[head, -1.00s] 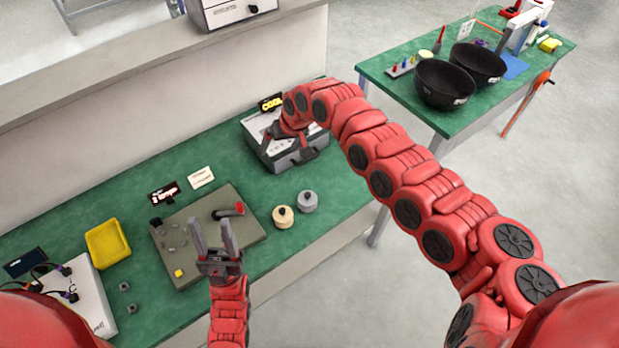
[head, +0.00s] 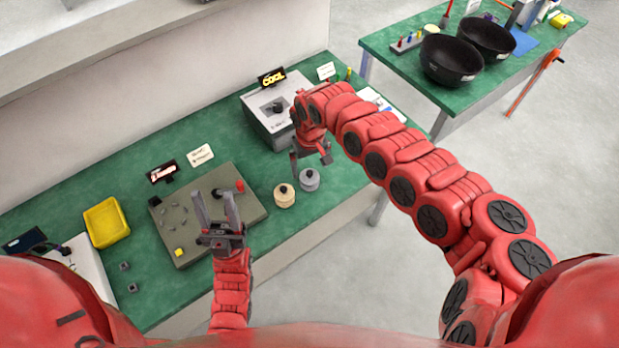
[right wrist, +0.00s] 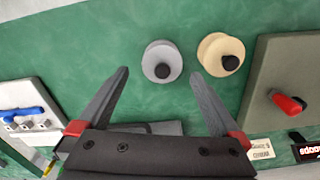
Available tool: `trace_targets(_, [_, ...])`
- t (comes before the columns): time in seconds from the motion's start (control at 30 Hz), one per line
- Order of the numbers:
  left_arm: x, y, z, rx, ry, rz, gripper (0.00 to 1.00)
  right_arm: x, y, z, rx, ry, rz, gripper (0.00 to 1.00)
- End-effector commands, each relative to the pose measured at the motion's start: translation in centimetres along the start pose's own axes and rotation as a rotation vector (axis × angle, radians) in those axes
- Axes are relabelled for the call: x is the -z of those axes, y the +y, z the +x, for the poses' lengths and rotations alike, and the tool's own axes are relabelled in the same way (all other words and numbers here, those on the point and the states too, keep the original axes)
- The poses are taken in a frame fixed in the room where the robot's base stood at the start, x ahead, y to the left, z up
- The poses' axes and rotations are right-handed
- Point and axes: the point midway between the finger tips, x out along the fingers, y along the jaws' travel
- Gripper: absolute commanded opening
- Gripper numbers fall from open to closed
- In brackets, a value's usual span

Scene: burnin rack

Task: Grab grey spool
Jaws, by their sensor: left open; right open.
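The grey spool (head: 309,181) stands on the green bench, just right of a cream spool (head: 285,196). My right gripper (head: 309,160) is open and empty, just behind the grey spool in the head view. In the right wrist view the grey spool (right wrist: 162,62) lies ahead of the gap between the open fingers (right wrist: 160,72), and the cream spool (right wrist: 221,54) is beyond the right finger. My left gripper (head: 216,196) is open and empty above the grey-green board (head: 245,180).
A grey box with a "COOL" sign (head: 271,77) stands behind my right gripper. A yellow tray (head: 106,222) is at the left. A second green table with black bowls (head: 450,60) is at the back right. The bench's front edge lies close to the spools.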

Motion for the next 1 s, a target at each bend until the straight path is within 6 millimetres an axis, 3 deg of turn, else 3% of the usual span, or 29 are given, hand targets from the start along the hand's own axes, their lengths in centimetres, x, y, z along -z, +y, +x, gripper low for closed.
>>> trace_targets(0.23, [0.3, -0.1, 1.9, 0.0, 0.0, 0.0, 0.5, -0.5, -0.6, 2.7, 0.003, -0.004, -0.003, 1.0])
trace_targets(0.4, [0.3, -0.1, 1.9, 0.0, 0.0, 0.0, 0.5, -0.3, -0.5, 4.8, 0.001, 0.0, -0.001, 1.0])
trace_targets(0.7, [0.3, -0.1, 1.9, 0.0, 0.0, 0.0, 0.5, -0.3, -0.3, 5.3, -0.001, 0.001, 0.001, 1.0])
trace_targets(1.0, [0.3, -0.1, 1.9, 0.0, 0.0, 0.0, 0.5, -0.3, -0.3, 5.3, 0.0, 0.001, 0.001, 0.48])
